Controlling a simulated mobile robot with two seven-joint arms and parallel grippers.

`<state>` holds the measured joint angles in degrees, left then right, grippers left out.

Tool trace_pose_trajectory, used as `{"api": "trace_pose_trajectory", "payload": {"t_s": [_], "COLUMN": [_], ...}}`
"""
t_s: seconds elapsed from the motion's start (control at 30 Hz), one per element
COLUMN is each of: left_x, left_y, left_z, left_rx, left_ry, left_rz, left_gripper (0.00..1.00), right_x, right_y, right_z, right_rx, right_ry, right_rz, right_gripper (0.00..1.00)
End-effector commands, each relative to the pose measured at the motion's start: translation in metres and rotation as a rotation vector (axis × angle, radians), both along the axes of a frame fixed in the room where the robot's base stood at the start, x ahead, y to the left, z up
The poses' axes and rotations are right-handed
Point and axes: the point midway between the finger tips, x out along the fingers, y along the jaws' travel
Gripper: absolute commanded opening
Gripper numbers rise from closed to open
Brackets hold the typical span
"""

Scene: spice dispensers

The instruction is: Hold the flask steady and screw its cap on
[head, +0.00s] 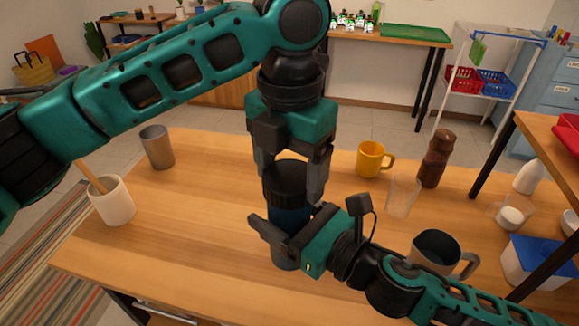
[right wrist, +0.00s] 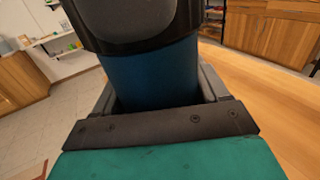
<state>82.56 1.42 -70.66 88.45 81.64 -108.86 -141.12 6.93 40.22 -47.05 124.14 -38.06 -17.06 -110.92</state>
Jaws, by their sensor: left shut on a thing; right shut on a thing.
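The dark blue flask (head: 290,218) stands upright on the wooden table in the middle of the head view. Its black cap (head: 287,178) sits at the top of it. My left gripper (head: 290,185) comes from above, pointing down, and is shut on the cap, one finger on each side. My right gripper (head: 275,232) is shut around the flask's body from the right, below the cap. In the right wrist view the blue flask body (right wrist: 155,75) is between the fingers, with the black cap (right wrist: 130,20) above it. I cannot tell how far the threads are engaged.
A grey cup (head: 157,147) and a white mug with a wooden stick (head: 112,203) stand left. A yellow mug (head: 371,160), a clear glass (head: 403,196), a brown grinder (head: 436,160) and a dark grey mug (head: 436,250) stand right. A shelf edge (head: 495,152) borders the right. The table's left middle is clear.

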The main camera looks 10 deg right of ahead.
Motion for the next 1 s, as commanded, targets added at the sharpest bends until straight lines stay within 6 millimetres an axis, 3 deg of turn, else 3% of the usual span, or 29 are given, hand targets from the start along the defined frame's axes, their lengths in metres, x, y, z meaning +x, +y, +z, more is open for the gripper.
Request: {"api": "trace_pose_trajectory", "payload": {"t_s": [0.1, 0.3, 0.7, 0.73, 1.0], "left_x": [0.0001, -0.0001, -0.0001, -0.0001, -0.0004], "left_y": [-0.0003, -0.0004, -0.0004, -0.0004, -0.0004], "left_z": [0.0009, 0.0009, 0.0009, 0.0009, 0.0003], "left_rx": [-0.002, -0.001, -0.001, -0.001, -0.001], "left_ry": [-0.001, -0.001, -0.001, -0.001, -0.001], "left_rz": [-0.220, -0.482, -0.542, -0.542, -0.541], "left_gripper": [0.46, 0.46, 0.46, 0.78, 1.00], "right_x": [-0.0003, -0.0004, -0.0004, -0.0005, -0.0001], "right_y": [0.0001, 0.0002, 0.0002, 0.0001, 0.0002], "right_z": [-0.0008, -0.0008, -0.0010, -0.0010, 0.0001], "right_rx": [-0.001, -0.001, -0.001, -0.001, 0.000], "right_ry": [0.002, 0.002, 0.002, 0.002, 0.000], "right_rz": [0.001, 0.001, 0.001, 0.001, 0.001], "right_gripper": [0.00, 0.00, 0.00, 0.00, 0.00]}}
